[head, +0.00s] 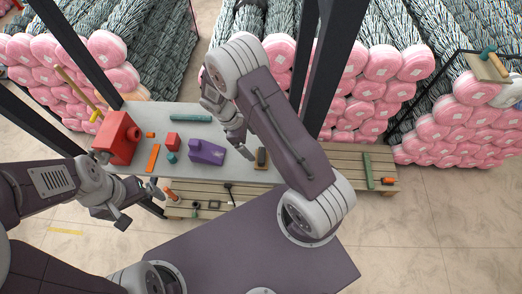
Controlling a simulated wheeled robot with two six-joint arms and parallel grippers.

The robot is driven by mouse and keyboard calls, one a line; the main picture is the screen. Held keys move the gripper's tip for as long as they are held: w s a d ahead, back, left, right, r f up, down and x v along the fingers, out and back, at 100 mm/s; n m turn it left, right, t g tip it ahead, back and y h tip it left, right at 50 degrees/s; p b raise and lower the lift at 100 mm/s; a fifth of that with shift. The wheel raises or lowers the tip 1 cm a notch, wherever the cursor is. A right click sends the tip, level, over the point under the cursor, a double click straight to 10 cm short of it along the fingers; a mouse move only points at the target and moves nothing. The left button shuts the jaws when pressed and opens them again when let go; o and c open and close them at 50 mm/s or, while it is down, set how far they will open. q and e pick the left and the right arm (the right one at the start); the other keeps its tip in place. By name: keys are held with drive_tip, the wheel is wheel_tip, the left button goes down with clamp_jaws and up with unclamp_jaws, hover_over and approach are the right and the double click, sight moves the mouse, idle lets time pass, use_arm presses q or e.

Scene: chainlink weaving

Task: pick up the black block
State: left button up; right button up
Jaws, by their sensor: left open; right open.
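A small dark block with a tan edge (262,158) stands near the right end of the grey tabletop (225,172), close beside my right arm; it looks like the black block. A smaller dark piece (214,205) lies on the wooden lower shelf, too small to identify. My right gripper (242,150) hangs over the tabletop just left of the tan-edged block, open and apparently empty. Part of it is hidden by my own arm. My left gripper (132,203) is open and empty in front of the table's left end, away from the block.
On the tabletop are a red box-like tool (122,138), an orange strip (152,158), a red cube (173,141), a purple piece (206,152) and a teal cylinder (190,118). A wooden bench (345,165) extends right. Dark posts and racks of pink-ended rolls (365,95) stand behind.

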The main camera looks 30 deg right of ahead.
sight(262, 154)
drive_tip(key=p+x, duration=0.1)
drive_tip(key=x, duration=0.2)
drive_tip(key=shift+s+d, duration=0.1)
drive_tip(key=shift+d, duration=0.15)
drive_tip(key=shift+f, duration=0.3)
drive_tip(key=p+x, duration=0.1)
drive_tip(key=x, duration=0.1)
drive_tip(key=p+x, duration=0.1)
drive_tip(key=x, duration=0.2)
drive_tip(key=shift+s+p, duration=0.25)
drive_tip(key=shift+p, duration=0.1)
drive_tip(key=shift+f, duration=0.15)
drive_tip(key=c, duration=1.6)
drive_tip(key=shift+w+r, duration=0.1)
drive_tip(key=shift+r, duration=0.4)
wheel_tip(262, 154, up, 9)
drive_tip(key=shift+r+b, duration=0.1)
drive_tip(key=shift+b, duration=1.1)
